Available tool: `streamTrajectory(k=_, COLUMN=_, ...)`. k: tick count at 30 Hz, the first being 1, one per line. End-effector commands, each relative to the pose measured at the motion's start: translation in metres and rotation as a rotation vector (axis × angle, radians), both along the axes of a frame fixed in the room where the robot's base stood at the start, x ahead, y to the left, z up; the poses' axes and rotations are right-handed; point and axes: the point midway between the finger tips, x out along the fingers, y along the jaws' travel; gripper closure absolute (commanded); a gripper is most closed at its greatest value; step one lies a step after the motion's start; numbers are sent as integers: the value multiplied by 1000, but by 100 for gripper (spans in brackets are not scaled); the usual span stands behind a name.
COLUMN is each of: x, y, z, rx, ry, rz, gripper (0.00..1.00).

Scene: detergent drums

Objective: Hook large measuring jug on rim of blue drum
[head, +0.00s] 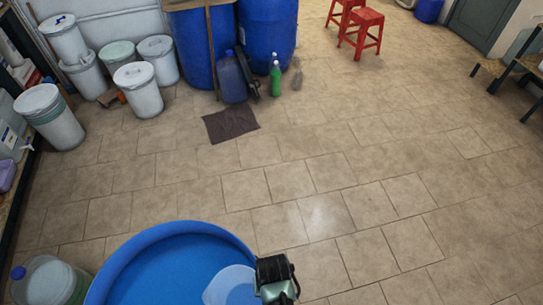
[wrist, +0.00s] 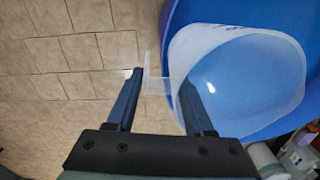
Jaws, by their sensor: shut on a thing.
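The large measuring jug (head: 230,286) is translucent and pale. In the head view it shows against the inside of the open blue drum (head: 150,238), near the right side of the rim. My gripper (head: 276,272) is at that side, at the bottom of the picture. In the wrist view my gripper (wrist: 160,80) is shut on the jug's clear handle, between its two fingers. The round mouth of the jug (wrist: 240,70) lies to the right, over the blue drum (wrist: 190,10). I cannot tell whether the handle touches the rim.
A clear container with a blue cap (head: 50,282) stands left of the drum. White buckets (head: 139,90) stand at the back left. Large blue drums (head: 266,35), a dark mat (head: 230,122) and red stools (head: 361,30) are farther back. The tiled floor to the right is clear.

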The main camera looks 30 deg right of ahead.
Motion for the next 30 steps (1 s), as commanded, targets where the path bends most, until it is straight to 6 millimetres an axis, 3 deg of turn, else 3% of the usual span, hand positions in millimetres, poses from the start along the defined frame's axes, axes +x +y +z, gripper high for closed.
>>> streamTrajectory(k=30, x=0, y=0, z=-64, rx=0, ry=-1, rz=0, gripper=100)
